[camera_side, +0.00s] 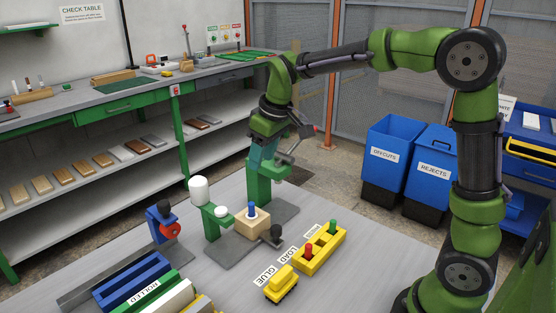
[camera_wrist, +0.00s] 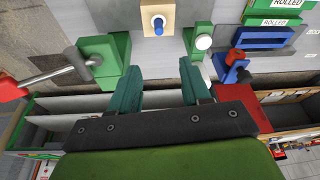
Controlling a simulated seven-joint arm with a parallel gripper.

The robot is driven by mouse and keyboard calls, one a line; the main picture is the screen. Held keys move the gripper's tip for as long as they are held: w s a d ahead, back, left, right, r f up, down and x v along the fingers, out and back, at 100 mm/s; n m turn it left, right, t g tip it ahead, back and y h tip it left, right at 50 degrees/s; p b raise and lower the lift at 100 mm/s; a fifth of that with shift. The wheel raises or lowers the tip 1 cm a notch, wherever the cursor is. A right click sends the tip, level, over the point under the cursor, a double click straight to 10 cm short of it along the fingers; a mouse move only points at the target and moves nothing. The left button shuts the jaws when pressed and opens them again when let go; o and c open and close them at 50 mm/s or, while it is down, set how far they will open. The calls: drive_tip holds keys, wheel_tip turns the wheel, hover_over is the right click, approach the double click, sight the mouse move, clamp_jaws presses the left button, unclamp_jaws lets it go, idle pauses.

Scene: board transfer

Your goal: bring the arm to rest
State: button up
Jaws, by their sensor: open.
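My green arm reaches across the top of the side view, and my gripper (camera_side: 262,158) hangs pointing down above the bench, close to the green press with a lever (camera_side: 270,183). In the wrist view my gripper (camera_wrist: 162,84) shows two teal fingers spread apart with nothing between them. The green press (camera_wrist: 105,58) is to the left of the fingers there, its bar ending in a red knob. A pale wooden block (camera_side: 252,226) with a blue peg (camera_side: 252,211) stands on a grey plate; the block also shows at the top of the wrist view (camera_wrist: 147,18), apart from the fingers.
Blue OFFCUTS (camera_side: 390,150) and REJECTS (camera_side: 432,165) bins stand behind.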

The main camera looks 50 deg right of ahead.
drive_tip(key=s+a+r+m+t, duration=0.1)
drive_tip(key=s+m+t, duration=0.1)
drive_tip(key=s, duration=0.8)
drive_tip(key=s+a+m+t+y, duration=0.1)
drive_tip(key=s+a+m+t, duration=0.1)
drive_tip(key=s, duration=0.8)
drive_tip(key=shift+s+r+m, duration=0.25)
drive_tip(key=shift+r+m, duration=0.15)
drive_tip(key=shift+m, duration=0.5)
